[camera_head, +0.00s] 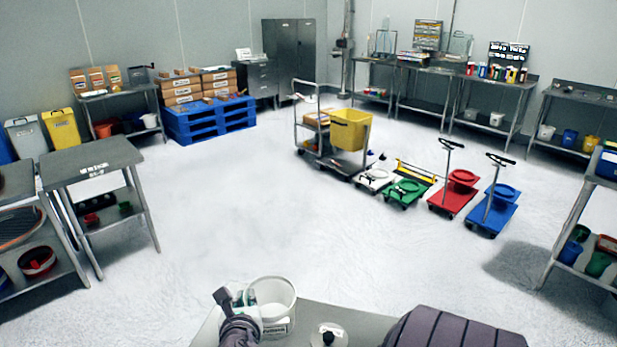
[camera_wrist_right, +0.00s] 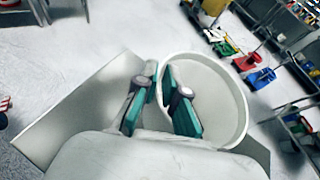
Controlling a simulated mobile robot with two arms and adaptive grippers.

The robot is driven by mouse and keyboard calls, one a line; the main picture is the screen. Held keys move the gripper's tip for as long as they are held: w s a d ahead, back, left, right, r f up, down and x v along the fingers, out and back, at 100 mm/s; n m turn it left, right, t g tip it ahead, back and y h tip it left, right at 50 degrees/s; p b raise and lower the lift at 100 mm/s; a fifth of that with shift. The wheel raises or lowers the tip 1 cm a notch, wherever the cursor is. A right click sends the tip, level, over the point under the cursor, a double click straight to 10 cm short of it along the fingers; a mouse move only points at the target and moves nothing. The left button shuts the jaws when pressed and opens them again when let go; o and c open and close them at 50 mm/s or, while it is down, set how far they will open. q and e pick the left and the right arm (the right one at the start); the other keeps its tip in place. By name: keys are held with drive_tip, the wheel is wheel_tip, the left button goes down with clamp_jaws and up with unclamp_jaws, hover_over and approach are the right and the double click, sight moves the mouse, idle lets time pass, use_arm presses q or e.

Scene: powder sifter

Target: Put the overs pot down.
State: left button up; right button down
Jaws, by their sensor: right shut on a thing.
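The overs pot (camera_head: 279,292) is a white, round, open pot with a label on its front, low in the head view. My right gripper (camera_head: 245,298) is shut on its left rim. In the right wrist view the pot (camera_wrist_right: 222,88) looks empty, and my right gripper (camera_wrist_right: 160,78) has its teal fingers either side of the pot wall. The pot is at or over a grey steel tabletop (camera_head: 368,322), which also shows in the wrist view (camera_wrist_right: 65,110). I cannot tell whether its base touches the top. My left gripper is not in view.
A small pale round item with a black knob (camera_head: 328,336) is on the tabletop, right of the pot. A steel table (camera_head: 92,160) stands at left. Trolleys and coloured dollies (camera_head: 405,190) stand farther off. The white floor between is clear.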

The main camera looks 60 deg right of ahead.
drive_tip(key=shift+w+d+f+b, duration=0.15)
drive_tip(key=shift+w+f+b, duration=0.25)
drive_tip(key=shift+b, duration=0.6)
drive_tip(key=shift+r, duration=0.1)
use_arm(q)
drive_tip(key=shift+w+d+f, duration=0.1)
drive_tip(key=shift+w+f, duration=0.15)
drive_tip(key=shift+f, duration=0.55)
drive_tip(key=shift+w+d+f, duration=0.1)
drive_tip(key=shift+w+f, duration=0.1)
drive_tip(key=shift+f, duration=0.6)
use_arm(e)
drive_tip(key=shift+w+a+f, duration=1)
drive_tip(key=shift+w+f, duration=0.65)
drive_tip(key=shift+f, duration=0.15)
drive_tip(key=shift+w+a+f, duration=1.05)
drive_tip(key=shift+w+f, duration=0.55)
drive_tip(key=shift+f, duration=0.2)
drive_tip(key=shift+w+a+f, duration=1)
drive_tip(key=shift+w+f, duration=0.65)
drive_tip(key=shift+f, duration=0.15)
drive_tip(key=c, duration=1.3)
unclamp_jaws()
drive_tip(key=shift+f, duration=0.15)
drive_tip(key=shift+o, duration=0.2)
